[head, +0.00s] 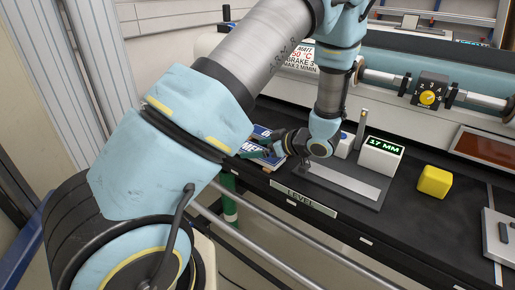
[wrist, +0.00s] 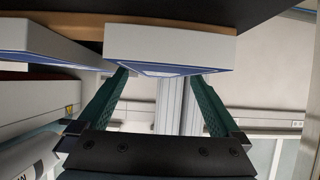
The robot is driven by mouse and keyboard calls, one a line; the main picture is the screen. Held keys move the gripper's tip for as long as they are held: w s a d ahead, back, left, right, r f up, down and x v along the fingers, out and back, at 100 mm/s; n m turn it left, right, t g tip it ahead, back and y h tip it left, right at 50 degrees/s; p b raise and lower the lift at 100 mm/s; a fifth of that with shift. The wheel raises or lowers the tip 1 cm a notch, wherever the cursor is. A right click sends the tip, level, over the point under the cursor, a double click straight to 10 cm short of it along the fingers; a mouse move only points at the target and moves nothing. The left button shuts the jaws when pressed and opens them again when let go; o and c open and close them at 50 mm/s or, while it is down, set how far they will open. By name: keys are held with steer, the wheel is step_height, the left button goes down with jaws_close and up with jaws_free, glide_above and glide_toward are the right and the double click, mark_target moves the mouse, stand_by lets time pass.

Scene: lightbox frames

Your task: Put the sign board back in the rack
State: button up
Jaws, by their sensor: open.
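My gripper (wrist: 161,73) is open, its two green fingers spread apart in the wrist view. A white board with a blue-edged face (wrist: 170,45) lies just ahead of the fingertips, roughly between them; I cannot tell whether they touch it. In the head view my gripper (head: 262,150) is low over the dark bench, beside blue-and-white lettered boards (head: 263,131), which it partly hides. A second white, blue-edged board (wrist: 45,42) is at the left in the wrist view. I cannot make out a rack clearly, nor which board belongs in it.
A yellow block (head: 434,181) stands farther right. A machine with a roller (head: 385,75) runs behind. A rail (head: 290,258) runs along the front.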

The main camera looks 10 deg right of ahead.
steer(key=b+v, duration=0.2)
steer(key=v, duration=0.8)
steer(key=shift+s+d+r, duration=0.2)
steer(key=shift+s+d, duration=0.05)
steer(key=shift+w, duration=0.1)
steer(key=w+a+r+m+h, duration=0.2)
steer(key=w+h, duration=0.2)
steer(key=w, duration=0.2)
steer(key=w+a+r+m+h, duration=0.2)
steer(key=w+h, duration=0.3)
steer(key=s+a+m+g, duration=0.5)
steer(key=s+a+g, duration=0.2)
steer(key=s+a, duration=1)
steer(key=a, duration=0.3)
steer(key=shift+f+m, duration=0.35)
steer(key=shift+m, duration=0.05)
